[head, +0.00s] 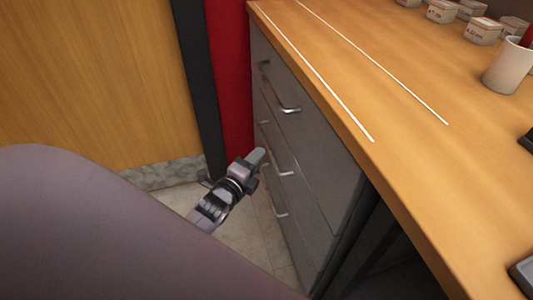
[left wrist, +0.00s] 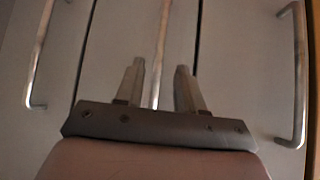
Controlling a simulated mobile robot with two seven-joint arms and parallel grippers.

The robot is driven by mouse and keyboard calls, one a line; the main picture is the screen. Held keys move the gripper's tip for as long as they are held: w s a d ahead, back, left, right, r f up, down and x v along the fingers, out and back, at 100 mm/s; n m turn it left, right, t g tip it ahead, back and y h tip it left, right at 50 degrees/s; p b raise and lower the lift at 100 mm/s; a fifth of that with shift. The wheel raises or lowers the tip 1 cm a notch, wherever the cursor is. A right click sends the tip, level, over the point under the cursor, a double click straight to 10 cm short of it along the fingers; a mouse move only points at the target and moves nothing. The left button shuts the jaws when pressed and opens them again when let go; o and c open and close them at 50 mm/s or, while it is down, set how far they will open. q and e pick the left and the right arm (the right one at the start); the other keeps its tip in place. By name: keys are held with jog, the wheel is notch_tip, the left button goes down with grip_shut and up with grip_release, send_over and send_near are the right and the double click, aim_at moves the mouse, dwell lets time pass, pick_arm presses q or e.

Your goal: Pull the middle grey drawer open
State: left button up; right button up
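The grey drawer unit stands under the wooden desk, with three drawers one above another. The middle drawer's bar handle (head: 283,170) is on its front, below the top handle (head: 290,109) and above the bottom handle (head: 280,213). My left gripper (head: 257,157) is at the drawer fronts, close to the middle handle. In the left wrist view my left gripper (left wrist: 160,68) is open, with the middle handle (left wrist: 164,30) lined up in the gap between its two fingers. I cannot tell whether the fingers touch it. The middle drawer (left wrist: 120,45) looks shut. My right gripper is not in view.
The wooden desk top (head: 400,60) overhangs the drawers at the right and carries a white cup (head: 507,66) and several small labelled boxes (head: 442,11). A red panel (head: 230,80) and a wooden panel (head: 100,80) stand at the left. Some tiled floor (head: 245,235) before the drawers is free.

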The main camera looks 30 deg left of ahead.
pick_arm(q)
jog(key=w, duration=0.1)
jog(key=w+b, duration=0.1)
jog(key=w, duration=0.3)
jog(key=shift+a+f, duration=0.25)
jog(key=shift+f, duration=0.15)
jog(key=shift+c, duration=0.3)
grip_shut()
